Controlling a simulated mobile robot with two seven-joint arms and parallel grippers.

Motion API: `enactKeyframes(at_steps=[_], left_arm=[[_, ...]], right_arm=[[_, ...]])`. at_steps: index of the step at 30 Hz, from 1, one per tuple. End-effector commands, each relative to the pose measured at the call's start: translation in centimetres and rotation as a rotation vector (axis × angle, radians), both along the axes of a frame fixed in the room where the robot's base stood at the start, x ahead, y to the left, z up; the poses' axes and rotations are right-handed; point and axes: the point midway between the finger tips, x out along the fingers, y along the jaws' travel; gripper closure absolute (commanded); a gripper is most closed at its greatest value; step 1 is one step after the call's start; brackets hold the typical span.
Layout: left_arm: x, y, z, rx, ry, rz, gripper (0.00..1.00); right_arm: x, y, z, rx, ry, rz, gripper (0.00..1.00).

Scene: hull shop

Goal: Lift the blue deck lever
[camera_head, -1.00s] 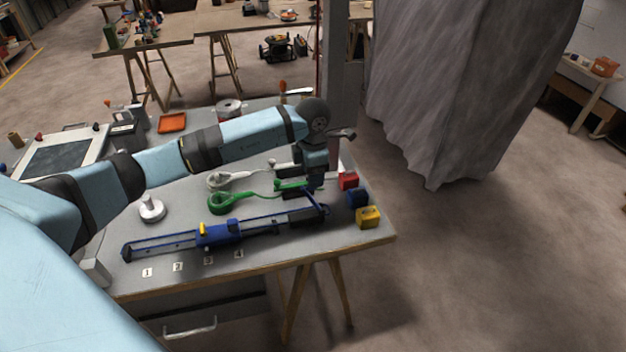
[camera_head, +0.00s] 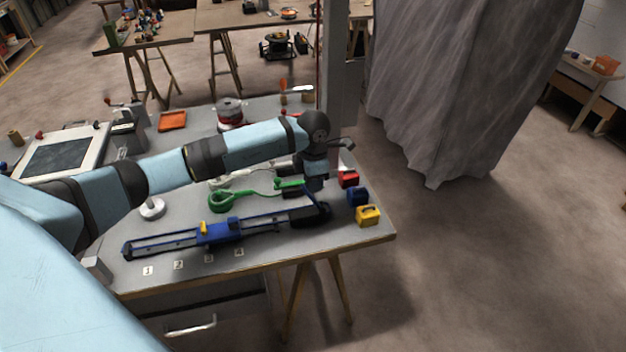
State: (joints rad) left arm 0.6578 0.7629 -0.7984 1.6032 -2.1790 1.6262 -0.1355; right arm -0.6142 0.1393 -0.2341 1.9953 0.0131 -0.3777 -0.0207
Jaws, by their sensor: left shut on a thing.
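The blue deck lever (camera_head: 324,211) is at the right end of a long blue rail with a blue slider block (camera_head: 220,232), near the table's right front. My left gripper (camera_head: 316,192) reaches down over the lever from above, with my left arm coming across the table. Its jaws are shut on the lever, though the fingertips are small and partly hidden. A green lever with a ring end (camera_head: 221,200) lies just behind the blue rail, and a white one (camera_head: 219,182) lies behind that. My right gripper is not in view.
A red block (camera_head: 348,180), a dark blue block (camera_head: 357,197) and a yellow block (camera_head: 368,215) stand close to the right of the gripper, by the table (camera_head: 310,245) edge. A round white knob (camera_head: 152,208) stands at left. A grey curtain (camera_head: 450,90) hangs beyond the table.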

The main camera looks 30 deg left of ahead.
Motion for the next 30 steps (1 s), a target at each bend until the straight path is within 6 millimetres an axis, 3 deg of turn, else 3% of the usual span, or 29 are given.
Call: enactKeyframes(at_steps=[8, 17, 18, 20, 30], left_arm=[[1.8, -1.4, 0.0, -0.003, -0.008, -0.001, 1.0], [1.9, -1.6, 0.3, -0.004, -0.007, -0.001, 1.0], [1.9, -1.6, 0.3, -0.004, -0.007, -0.001, 0.67], [1.9, -1.6, 0.3, -0.004, -0.006, -0.001, 0.53], [1.8, -1.5, 0.5, -0.002, -0.004, 0.0, 0.51]], right_arm=[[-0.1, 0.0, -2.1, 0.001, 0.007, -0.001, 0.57], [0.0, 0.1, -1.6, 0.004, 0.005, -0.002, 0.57], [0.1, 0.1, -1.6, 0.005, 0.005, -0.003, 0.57], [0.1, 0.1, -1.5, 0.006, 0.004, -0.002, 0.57], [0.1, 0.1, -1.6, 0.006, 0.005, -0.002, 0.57]])
